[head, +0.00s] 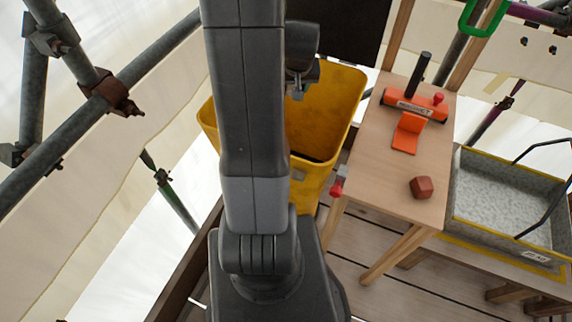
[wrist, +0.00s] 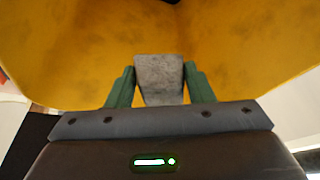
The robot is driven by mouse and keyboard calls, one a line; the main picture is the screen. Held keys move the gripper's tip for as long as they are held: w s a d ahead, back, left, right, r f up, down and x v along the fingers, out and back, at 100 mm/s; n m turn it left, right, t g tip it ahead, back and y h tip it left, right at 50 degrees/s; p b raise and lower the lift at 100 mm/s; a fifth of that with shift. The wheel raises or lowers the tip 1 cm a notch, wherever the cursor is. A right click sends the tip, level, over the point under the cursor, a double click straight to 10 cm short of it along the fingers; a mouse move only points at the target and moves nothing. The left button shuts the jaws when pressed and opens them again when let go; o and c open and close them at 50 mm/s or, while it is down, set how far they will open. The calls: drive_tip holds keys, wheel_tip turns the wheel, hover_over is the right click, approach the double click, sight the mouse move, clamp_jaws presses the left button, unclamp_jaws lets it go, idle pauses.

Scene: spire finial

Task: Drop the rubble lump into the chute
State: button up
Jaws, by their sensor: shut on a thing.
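The rubble lump (wrist: 159,80) is a grey, rough-faced block. In the wrist view my gripper (wrist: 160,84) is shut on it, with a green finger on each side. The yellow chute (head: 335,112) stands behind my arm in the head view, its wide mouth open upward. In the wrist view its yellow wall (wrist: 70,65) fills the space behind and around the lump. The lump appears at or over the chute's mouth; I cannot tell how deep.
A grey tub (head: 500,200) with a yellow rim stands further right. Scaffold tubes (head: 85,120) cross the left side.

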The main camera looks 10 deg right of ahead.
drive_tip(key=shift+f, duration=0.65)
drive_tip(key=o, duration=1.2)
drive_tip(key=v, duration=1.4)
drive_tip(key=shift+f, duration=0.1)
